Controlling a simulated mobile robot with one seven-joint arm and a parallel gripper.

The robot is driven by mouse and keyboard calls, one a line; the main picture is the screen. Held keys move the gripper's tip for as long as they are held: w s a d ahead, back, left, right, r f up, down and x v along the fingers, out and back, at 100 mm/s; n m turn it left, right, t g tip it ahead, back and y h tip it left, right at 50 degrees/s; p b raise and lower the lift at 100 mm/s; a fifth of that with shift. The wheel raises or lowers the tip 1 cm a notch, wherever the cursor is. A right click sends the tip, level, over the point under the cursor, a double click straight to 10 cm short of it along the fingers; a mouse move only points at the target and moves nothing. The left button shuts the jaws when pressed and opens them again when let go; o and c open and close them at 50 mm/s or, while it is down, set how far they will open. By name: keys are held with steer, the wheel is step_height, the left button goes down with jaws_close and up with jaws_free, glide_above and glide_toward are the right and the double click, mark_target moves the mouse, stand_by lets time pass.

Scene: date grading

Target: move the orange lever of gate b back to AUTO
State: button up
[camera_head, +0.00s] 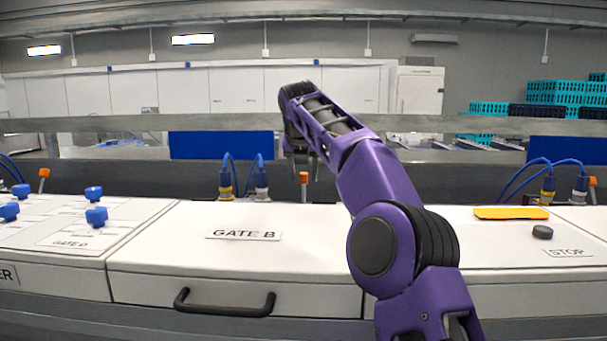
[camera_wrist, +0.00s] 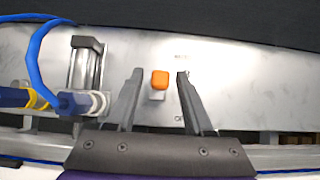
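The orange lever of gate b (camera_head: 304,177) stands behind the white cover marked GATE B (camera_head: 243,235). In the wrist view the orange lever (camera_wrist: 160,79) has a square orange cap on a pale stem. My gripper (camera_wrist: 159,73) is open, with one finger on each side of the cap and a visible gap to both. In the head view my gripper (camera_head: 311,160) is just above and around the lever's place, partly hidden by my arm. Small marks lie near the lever on the metal plate, too blurred to read.
Blue cables with yellow and grey connectors (camera_wrist: 38,98) stand left of the lever, beside a metal cylinder (camera_wrist: 86,62). Other orange levers stand at far left (camera_head: 44,173) and far right (camera_head: 592,182). A black handle (camera_head: 225,303) projects from the front panel.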

steer(key=shift+s, duration=0.1)
steer(key=v, duration=1.7)
steer(key=shift+r, duration=0.15)
